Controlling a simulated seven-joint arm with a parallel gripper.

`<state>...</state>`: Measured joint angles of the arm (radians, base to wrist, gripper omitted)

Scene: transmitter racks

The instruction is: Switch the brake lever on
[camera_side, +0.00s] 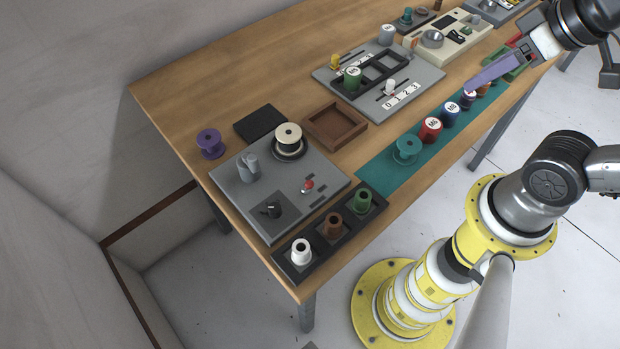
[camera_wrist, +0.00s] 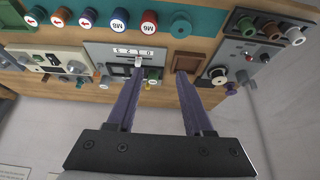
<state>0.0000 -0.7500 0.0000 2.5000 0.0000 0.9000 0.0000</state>
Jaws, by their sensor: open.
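No label names the brake lever. A small lever with a red knob (camera_side: 307,185) stands on the grey winding plate (camera_side: 255,222) at the front left of the table, beside a black switch (camera_side: 272,208) and a grey post (camera_side: 248,167). A spool (camera_side: 288,138) sits on a round base at that plate's back corner. In the wrist view the winding plate (camera_wrist: 232,50) is at the upper right. My gripper (camera_side: 470,91) is open and empty over the table's right part, far from the red-knobbed lever. Its two purple fingers (camera_wrist: 158,80) are apart in the wrist view.
A second grey plate (camera_side: 425,72) has a 0-to-3 scale and a white slider (camera_side: 389,88). A teal mat (camera_side: 380,172) holds labelled spools (camera_side: 430,130). A brown tray (camera_side: 335,125) and a black rack (camera_side: 305,270) of spools flank the winding plate. A purple spool (camera_side: 210,143) stands left.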

